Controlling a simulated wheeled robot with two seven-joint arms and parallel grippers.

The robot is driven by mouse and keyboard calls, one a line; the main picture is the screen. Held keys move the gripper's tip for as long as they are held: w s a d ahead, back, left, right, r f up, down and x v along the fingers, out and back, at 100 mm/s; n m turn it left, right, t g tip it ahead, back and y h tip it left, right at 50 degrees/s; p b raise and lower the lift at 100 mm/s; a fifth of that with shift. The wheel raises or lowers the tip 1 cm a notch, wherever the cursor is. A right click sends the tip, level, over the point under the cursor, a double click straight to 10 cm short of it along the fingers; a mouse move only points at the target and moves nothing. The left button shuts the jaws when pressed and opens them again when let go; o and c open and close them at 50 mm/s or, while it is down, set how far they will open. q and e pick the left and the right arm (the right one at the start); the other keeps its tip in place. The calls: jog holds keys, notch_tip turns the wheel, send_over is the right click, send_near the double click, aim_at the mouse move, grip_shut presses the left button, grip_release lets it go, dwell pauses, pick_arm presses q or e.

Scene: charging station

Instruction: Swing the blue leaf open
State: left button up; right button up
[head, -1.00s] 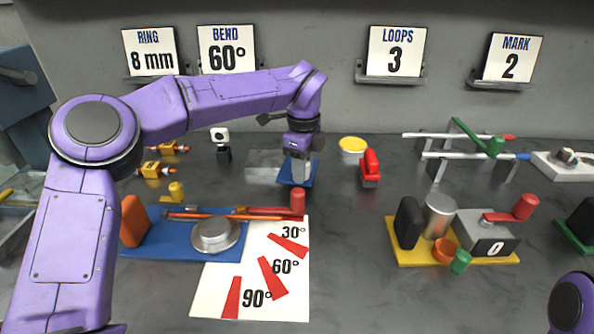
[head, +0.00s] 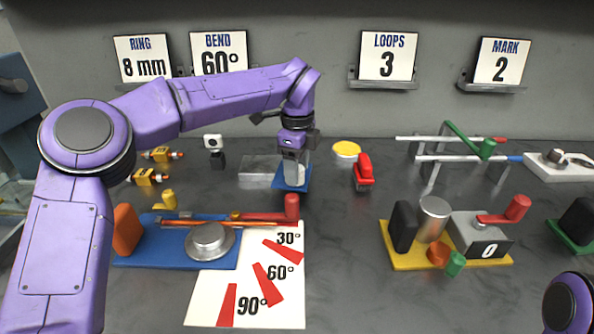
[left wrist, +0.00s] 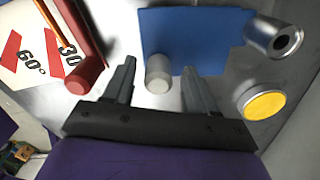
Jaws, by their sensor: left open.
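The blue leaf (head: 281,187) is a small flat plate beside a grey metal block (head: 258,171), at the back middle of the bench. In the left wrist view the blue leaf (left wrist: 197,38) fills the upper middle. A pale round knob (left wrist: 158,75) stands at its near edge. My left gripper (head: 292,181) points down over the leaf and hides part of it. In the left wrist view its open fingers (left wrist: 158,68) are on either side of the knob, with a visible gap on both sides. My right gripper is out of view.
A bending fixture on a blue base (head: 135,250), with a red handle (head: 268,216), lies front left beside an angle card (head: 200,305). A yellow-topped tin (head: 346,150) and a red-handled item (head: 363,174) stand right of the leaf. A yellow-based fixture (head: 400,258) is farther right.

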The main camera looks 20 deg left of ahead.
pick_arm(q)
notch_tip(320, 180, up, 9)
jog(key=shift+r+p, duration=0.1)
jog(key=shift+p, duration=0.5)
